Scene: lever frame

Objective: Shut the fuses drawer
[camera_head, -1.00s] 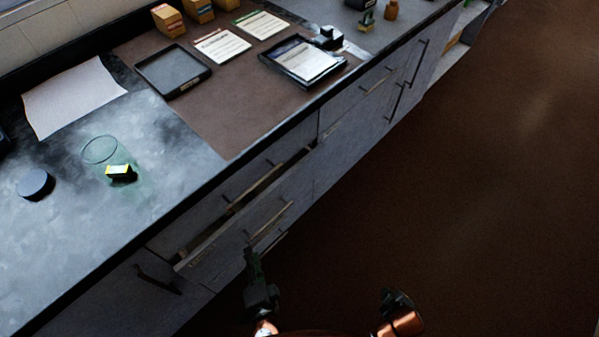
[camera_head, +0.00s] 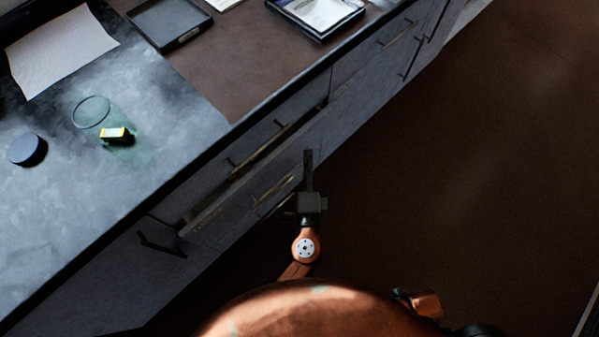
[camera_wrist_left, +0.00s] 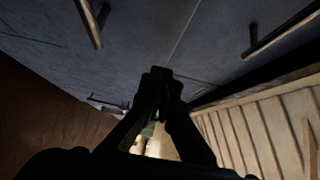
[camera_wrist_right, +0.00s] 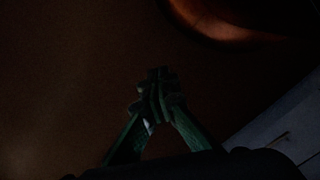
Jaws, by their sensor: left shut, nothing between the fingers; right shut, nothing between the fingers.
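A drawer front (camera_head: 235,208) stands out from the cabinet below the counter in the head view, with a narrow dark gap behind its top edge. No label can be read on it. In the left wrist view a slatted wooden surface (camera_wrist_left: 255,130) shows at the right, perhaps part of this drawer. My left gripper (camera_head: 308,153) is shut and empty, in front of the cabinet near the drawer's right end; contact cannot be told. Its closed fingertips show in the left wrist view (camera_wrist_left: 160,76). My right gripper (camera_wrist_right: 158,80) is shut and empty over dark floor.
The counter holds a black tray (camera_head: 180,42), a white sheet (camera_head: 60,50), a glass (camera_head: 90,112), a yellow-and-black box (camera_head: 116,135) and a dark round puck (camera_head: 27,149). More handled fronts line the cabinet. The brown floor (camera_head: 460,200) at the right is clear.

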